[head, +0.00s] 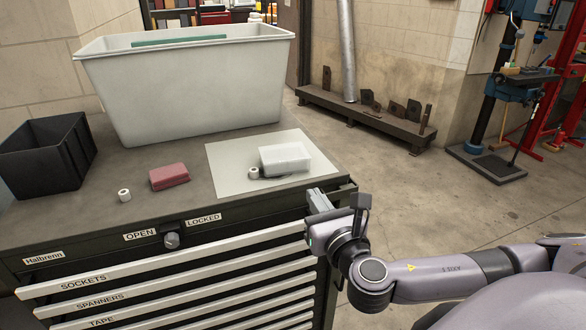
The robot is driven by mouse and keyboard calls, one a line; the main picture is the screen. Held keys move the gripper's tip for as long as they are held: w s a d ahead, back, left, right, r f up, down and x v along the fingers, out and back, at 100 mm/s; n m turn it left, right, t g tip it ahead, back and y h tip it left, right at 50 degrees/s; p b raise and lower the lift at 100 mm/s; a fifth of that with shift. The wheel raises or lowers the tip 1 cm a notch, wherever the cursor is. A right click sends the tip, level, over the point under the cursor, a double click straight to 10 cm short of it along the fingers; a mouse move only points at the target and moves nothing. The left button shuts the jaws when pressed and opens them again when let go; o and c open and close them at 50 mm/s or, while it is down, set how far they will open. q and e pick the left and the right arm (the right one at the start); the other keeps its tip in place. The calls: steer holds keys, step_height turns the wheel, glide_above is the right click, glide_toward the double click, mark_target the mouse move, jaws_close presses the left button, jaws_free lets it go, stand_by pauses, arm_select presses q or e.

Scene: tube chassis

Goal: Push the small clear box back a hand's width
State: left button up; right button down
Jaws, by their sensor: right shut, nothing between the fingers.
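The small clear box (286,158) stands on a pale sheet (228,180) at the right of the cabinet top. It looks whitish and see-through. A small white ring-shaped piece with a dark part (255,173) sits at its front left corner; I cannot tell whether they touch. My right gripper (317,199) is shut and empty at the cabinet's front right edge, in front of the clear box and a little to its right, apart from it. My left gripper is not in view.
A large grey-white bin (190,90) stands behind on the cabinet top (85,187). A black open crate (45,160) is at the left. A red folded cloth or block (169,177) and a small white roll (124,195) lie between. Bare sheet shows behind the clear box.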

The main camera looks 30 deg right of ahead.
mark_target(292, 163)
steer(key=p+x, duration=0.1)
steer(key=x, duration=1)
steer(key=shift+w, duration=0.2)
steer(key=shift+x, duration=1.65)
steer(key=shift+f, duration=0.1)
